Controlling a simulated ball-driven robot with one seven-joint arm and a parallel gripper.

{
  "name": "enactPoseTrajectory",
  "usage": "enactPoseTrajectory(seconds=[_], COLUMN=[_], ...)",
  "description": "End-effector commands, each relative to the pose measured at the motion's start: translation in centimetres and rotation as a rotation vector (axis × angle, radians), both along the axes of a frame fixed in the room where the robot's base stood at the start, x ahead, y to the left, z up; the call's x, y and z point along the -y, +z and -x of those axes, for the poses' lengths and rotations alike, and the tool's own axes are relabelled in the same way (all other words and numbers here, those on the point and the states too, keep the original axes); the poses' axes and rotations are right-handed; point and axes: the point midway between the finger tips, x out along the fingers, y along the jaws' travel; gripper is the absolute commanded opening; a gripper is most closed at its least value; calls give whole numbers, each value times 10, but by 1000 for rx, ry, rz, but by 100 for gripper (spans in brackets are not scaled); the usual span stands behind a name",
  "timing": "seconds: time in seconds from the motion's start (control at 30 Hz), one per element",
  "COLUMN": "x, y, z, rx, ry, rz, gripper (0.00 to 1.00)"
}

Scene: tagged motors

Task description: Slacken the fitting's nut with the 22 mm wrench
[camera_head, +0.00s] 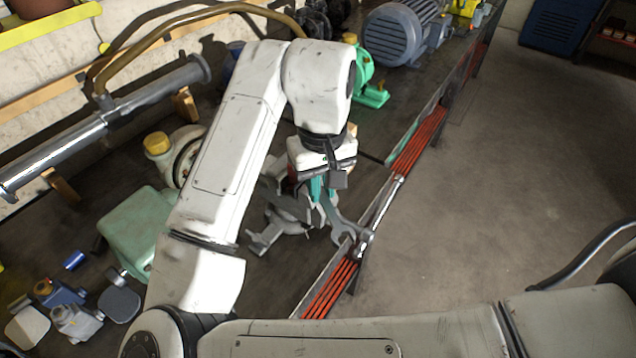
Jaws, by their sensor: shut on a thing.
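My gripper (322,190) is in the middle of the view, pointing down over the bench's front edge. It is shut on a grey wrench (343,227) with a teal section near the grip. The wrench's open jaw points down and right, beside the bench edge. The size marking on the wrench cannot be read. A grey vise-like metal piece (268,236) stands on the bench just left of and behind the gripper, partly hidden by it. I cannot make out the fitting or its nut; my arm hides part of the bench.
A blue-grey motor (396,34) and a green pump (372,94) stand farther along the bench. A pale green box (133,228) and small valve parts (75,320) lie left. A steel pipe (100,127) runs along the wall. Open floor (500,180) lies right.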

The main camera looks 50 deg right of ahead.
Motion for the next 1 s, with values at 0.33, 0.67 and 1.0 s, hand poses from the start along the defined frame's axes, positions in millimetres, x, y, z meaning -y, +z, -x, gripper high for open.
enactPoseTrajectory(seconds=[0.33,0.67,1.0], x=[18,19,39], y=[1,0,0], z=[9,9,15], rx=[1,1,1], ry=[163,173,335], rz=[3,2,3], gripper=[0,0,0])
